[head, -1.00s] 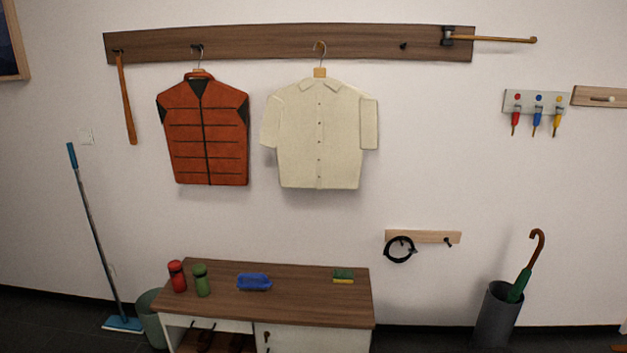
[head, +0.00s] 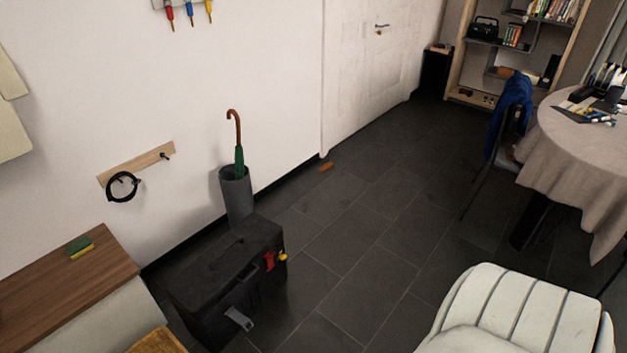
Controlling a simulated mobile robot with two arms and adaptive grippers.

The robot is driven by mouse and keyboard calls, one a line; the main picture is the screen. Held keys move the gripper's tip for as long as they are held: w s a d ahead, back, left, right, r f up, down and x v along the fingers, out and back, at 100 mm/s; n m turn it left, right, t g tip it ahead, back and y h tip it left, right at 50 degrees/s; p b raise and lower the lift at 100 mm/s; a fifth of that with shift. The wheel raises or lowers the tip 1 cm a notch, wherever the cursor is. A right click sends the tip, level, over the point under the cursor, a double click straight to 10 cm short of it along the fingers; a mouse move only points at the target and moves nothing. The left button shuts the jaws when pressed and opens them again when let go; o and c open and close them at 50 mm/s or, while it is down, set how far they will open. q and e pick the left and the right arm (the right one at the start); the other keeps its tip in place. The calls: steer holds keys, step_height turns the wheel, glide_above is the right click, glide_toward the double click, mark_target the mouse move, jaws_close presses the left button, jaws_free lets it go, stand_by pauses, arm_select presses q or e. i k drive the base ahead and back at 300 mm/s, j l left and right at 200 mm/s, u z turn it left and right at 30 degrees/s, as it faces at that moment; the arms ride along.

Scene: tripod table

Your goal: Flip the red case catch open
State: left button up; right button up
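A black case (head: 225,270) stands on the dark tiled floor in the lower left of the head view, beside the wooden-topped bench. The red catch (head: 269,261) is on the upper part of its right-facing side. Whether the red catch is open or closed is too small to tell. Neither of my grippers shows in the view.
An umbrella stand (head: 236,192) is behind the case. The bench (head: 60,285) is left of it. A white padded chair (head: 520,315) is at the lower right, and a round cloth-covered table (head: 570,150) at the right. Floor between case and chair is clear.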

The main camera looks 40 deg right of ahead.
mark_target(269, 255)
steer(key=z, duration=1.05)
